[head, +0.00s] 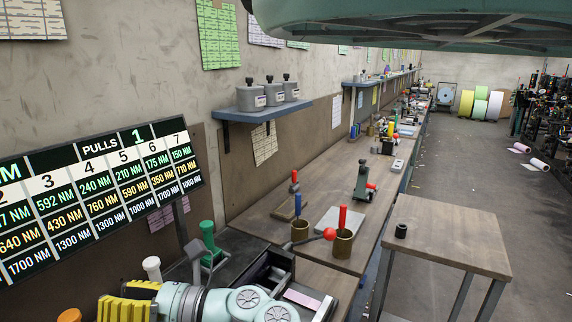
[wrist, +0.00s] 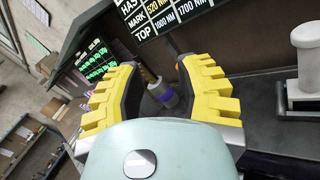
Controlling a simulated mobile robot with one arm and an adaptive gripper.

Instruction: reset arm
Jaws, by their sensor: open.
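My gripper (wrist: 158,68), with yellow ridged fingers, is open in the wrist view, and nothing is held between the fingers. Behind the gap a grey and purple knob-like part (wrist: 162,93) shows below a scoreboard. In the head view my gripper (head: 125,300) is at the bottom left, with my pale teal arm beside it. The scoreboard (head: 95,195) with rows of NM numbers stands close behind it.
A white-capped post (head: 152,268) and a green handle (head: 208,238) are near my gripper. A long workbench (head: 330,190) holds brass cups (head: 343,243) with red and blue rods. Floor on the right is mostly clear.

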